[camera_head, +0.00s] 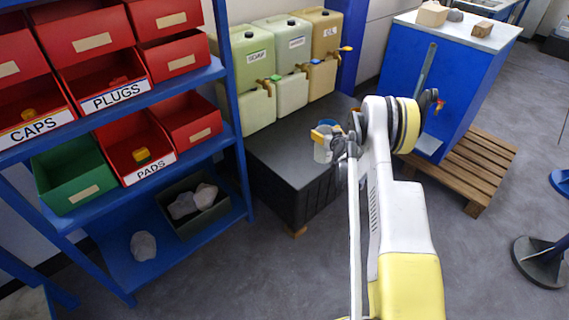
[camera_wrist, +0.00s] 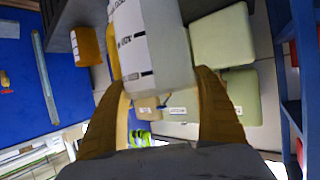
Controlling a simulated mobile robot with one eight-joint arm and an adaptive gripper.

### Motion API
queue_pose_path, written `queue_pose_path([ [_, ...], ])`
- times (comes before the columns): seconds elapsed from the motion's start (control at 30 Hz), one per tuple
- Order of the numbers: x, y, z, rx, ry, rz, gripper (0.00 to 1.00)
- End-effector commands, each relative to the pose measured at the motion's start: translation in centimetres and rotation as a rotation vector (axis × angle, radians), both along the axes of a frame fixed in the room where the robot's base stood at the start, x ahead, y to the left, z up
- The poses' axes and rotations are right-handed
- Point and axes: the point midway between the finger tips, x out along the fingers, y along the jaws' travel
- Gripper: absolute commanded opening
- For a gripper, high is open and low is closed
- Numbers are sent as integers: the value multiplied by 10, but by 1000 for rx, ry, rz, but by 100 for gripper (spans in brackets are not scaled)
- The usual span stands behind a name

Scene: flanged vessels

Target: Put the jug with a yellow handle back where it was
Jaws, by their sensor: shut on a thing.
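The jug (camera_head: 322,150) is pale grey-white, with yellow at its upper left in the head view. My gripper (camera_head: 338,143) is shut on it, over the dark platform. In the wrist view the white jug (camera_wrist: 150,45), with dark scale marks, lies between the two yellow-brown fingers of my gripper (camera_wrist: 164,82). A yellow strip, probably its handle, shows along its left side. The jug's far end is cut off by the picture's top edge. I cannot tell whether its base touches the platform.
The black platform (camera_head: 290,150) has jerrycans (camera_head: 292,93) with taps at its back. A blue shelf (camera_head: 180,85) with red bins stands left. A blue cabinet (camera_head: 440,80) on a wooden pallet (camera_head: 465,165) stands right. An orange object (camera_wrist: 87,45) is left of the jug in the wrist view.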

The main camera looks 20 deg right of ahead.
Motion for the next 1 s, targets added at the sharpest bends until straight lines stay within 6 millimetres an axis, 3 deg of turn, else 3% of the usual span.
queue_pose_path([
  [0.3, 42, 57, -48, -3, 0, 7, 38],
  [0.5, 62, 84, -67, -1, -1, 3, 38],
  [0.67, 66, 89, -72, -1, -1, 1, 38],
  [0.9, 66, 89, -107, -1, -1, 1, 38],
  [1.0, 66, 89, -110, -1, -1, 1, 38],
])
